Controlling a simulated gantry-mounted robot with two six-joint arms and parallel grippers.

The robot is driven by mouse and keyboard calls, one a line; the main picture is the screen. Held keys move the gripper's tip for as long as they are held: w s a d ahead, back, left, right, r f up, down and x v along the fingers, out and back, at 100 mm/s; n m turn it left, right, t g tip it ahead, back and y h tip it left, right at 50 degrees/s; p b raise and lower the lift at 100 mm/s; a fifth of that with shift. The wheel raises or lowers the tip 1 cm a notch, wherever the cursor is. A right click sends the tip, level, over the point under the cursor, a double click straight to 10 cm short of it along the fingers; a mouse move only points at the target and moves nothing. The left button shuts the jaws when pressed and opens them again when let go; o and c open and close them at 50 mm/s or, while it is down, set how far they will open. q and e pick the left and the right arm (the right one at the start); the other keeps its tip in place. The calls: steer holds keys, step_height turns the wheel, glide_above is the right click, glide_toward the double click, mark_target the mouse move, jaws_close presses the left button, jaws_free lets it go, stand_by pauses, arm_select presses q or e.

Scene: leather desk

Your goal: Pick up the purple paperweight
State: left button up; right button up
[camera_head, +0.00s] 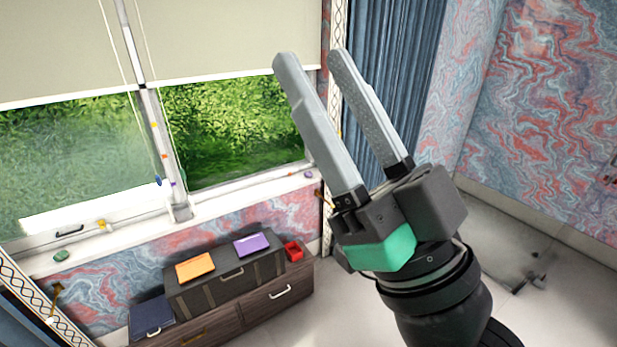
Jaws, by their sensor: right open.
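My right gripper (311,55) is raised in the middle of the head view, its two long grey fingers pointing up and apart. It is open, with nothing between the fingers. I cannot surely pick out the purple paperweight. A flat purple item (251,245), like a notebook, lies on top of a dark chest. A tiny bluish-purple object (309,174) sits at the right end of the windowsill, too small to identify. The gripper appears in front of the window and curtain, touching none of these. My left gripper is out of view.
The dark chest (220,284) also bears an orange item (195,267) and stands on a low drawer cabinet (293,295). A dark blue item (151,317) and red box (293,251) flank it. The windowsill (230,205) holds a small green object (61,255). A blue curtain (400,60) hangs behind.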

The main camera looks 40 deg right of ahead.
stand_by(0.4)
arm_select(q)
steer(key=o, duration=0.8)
